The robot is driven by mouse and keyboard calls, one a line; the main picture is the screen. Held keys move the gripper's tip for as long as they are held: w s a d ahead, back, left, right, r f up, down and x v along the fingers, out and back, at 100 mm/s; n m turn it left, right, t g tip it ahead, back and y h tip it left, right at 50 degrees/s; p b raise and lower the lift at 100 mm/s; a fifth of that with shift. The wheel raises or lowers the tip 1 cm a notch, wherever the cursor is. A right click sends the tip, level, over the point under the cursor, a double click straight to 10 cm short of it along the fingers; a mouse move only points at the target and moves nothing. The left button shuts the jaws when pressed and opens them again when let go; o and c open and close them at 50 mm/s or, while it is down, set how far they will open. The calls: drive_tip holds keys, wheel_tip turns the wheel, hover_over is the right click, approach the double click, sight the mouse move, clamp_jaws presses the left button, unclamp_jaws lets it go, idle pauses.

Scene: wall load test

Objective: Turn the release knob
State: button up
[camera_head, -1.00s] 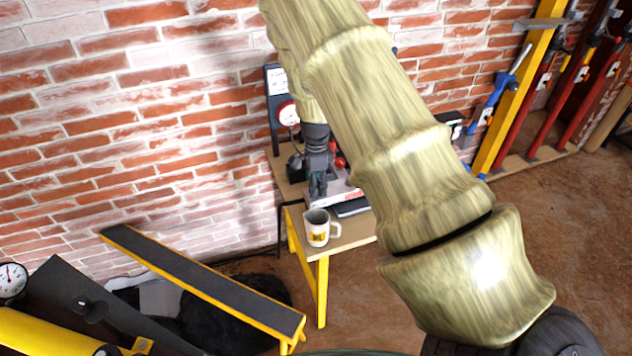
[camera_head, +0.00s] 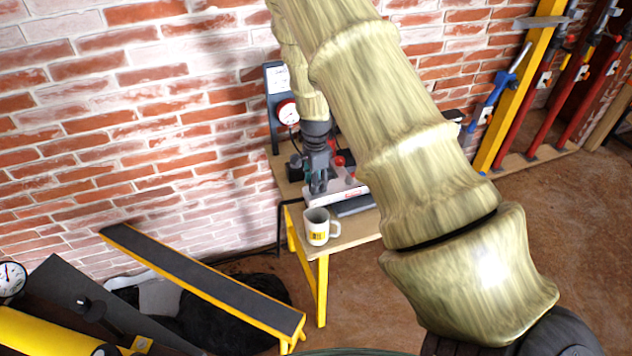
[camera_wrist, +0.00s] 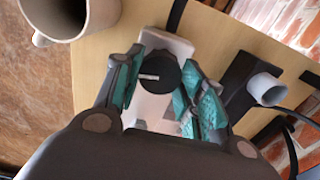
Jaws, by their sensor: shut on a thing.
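The release knob (camera_wrist: 157,74) is a round black knob with a white pointer line, on a pale block on the wooden bench. In the wrist view it sits between the teal-padded fingers of my gripper (camera_wrist: 158,84), which is shut on it. In the head view my gripper (camera_head: 318,178) points down at the bench device (camera_head: 350,188), and the knob itself is hidden behind the fingers there.
A white mug (camera_head: 317,227) stands on the bench (camera_head: 346,238) close in front of my gripper; it also shows in the wrist view (camera_wrist: 68,18). A red-rimmed gauge (camera_head: 288,112) stands behind, by the brick wall. A black-topped yellow beam (camera_head: 200,280) lies at the left.

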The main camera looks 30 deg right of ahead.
drive_tip(key=n, duration=0.4)
drive_tip(key=shift+n+b, duration=0.3)
drive_tip(key=shift+b, duration=0.1)
drive_tip(key=n, duration=0.3)
drive_tip(key=shift+w+n, duration=0.1)
drive_tip(key=shift+n, duration=0.2)
drive_tip(key=n+b, duration=0.1)
drive_tip(key=n, duration=0.3)
drive_tip(key=shift+n, duration=1.7)
drive_tip(key=o, duration=1)
drive_tip(key=shift+r, duration=0.1)
wheel_tip(320, 180, up, 12)
drive_tip(key=shift+f, duration=0.1)
